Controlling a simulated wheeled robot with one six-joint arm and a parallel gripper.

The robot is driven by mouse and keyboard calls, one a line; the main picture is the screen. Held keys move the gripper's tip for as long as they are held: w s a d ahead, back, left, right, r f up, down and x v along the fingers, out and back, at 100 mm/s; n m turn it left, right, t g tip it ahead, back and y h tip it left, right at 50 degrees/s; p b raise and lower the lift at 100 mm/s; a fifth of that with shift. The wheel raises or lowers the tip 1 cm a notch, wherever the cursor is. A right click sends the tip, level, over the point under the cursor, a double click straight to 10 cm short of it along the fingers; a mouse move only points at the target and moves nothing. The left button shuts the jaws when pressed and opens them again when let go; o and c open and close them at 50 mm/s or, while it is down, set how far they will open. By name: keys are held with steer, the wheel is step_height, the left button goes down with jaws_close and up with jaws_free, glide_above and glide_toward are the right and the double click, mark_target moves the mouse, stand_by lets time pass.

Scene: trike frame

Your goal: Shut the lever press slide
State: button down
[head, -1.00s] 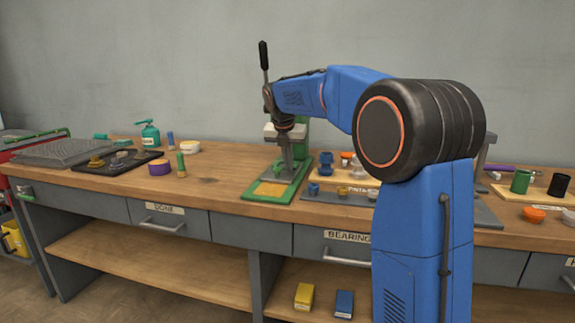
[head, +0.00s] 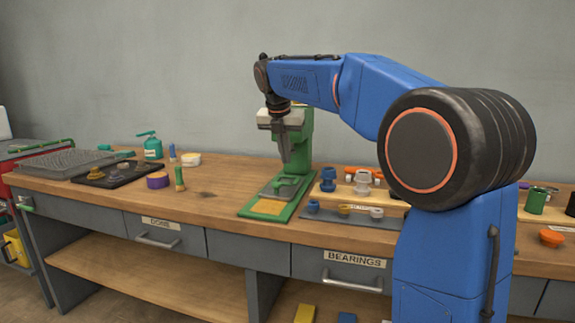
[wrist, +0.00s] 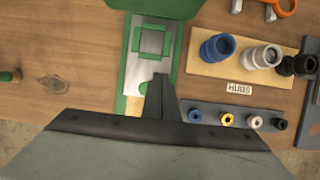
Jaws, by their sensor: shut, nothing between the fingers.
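The lever press stands on the bench in the head view, with a green column (head: 301,135) and a green base. Its slide (head: 288,186) is a grey plate with a raised green square frame, lying in the base behind a yellow patch (head: 269,207). The slide also shows in the wrist view (wrist: 150,65), partly covered by my fingers. My gripper (head: 285,158) points down above the slide, in front of the column. Its fingers are together and empty. In the wrist view the fingertips (wrist: 160,77) overlap the slide's near right part. Contact cannot be told. The press's lever handle is not visible.
Blue and white hubs (wrist: 217,48) stand on a wooden board to the right of the press. A grey strip with several small bearings (wrist: 227,119) lies in front of it. The bench left of the press is mostly clear up to a green-and-wood tool (head: 180,178).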

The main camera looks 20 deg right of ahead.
glide_toward(276, 184)
steer(key=s+a, duration=0.4)
steer(key=s, duration=0.2)
steer(key=f, duration=0.1)
steer(key=x, duration=0.9)
steer(key=shift+s+a+f, duration=0.15)
steer(key=shift+a+f, duration=0.1)
steer(key=shift+a, duration=0.15)
steer(key=shift+w+d+f, duration=0.2)
steer(key=shift+w+d, duration=0.7)
steer(key=shift+w, duration=0.3)
steer(key=shift+w+d, duration=0.35)
steer(key=shift+w, duration=0.15)
steer(key=w+d, duration=0.1)
steer(key=w, duration=0.1)
steer(key=w+d, duration=0.2)
steer(key=shift+s+a, duration=0.1)
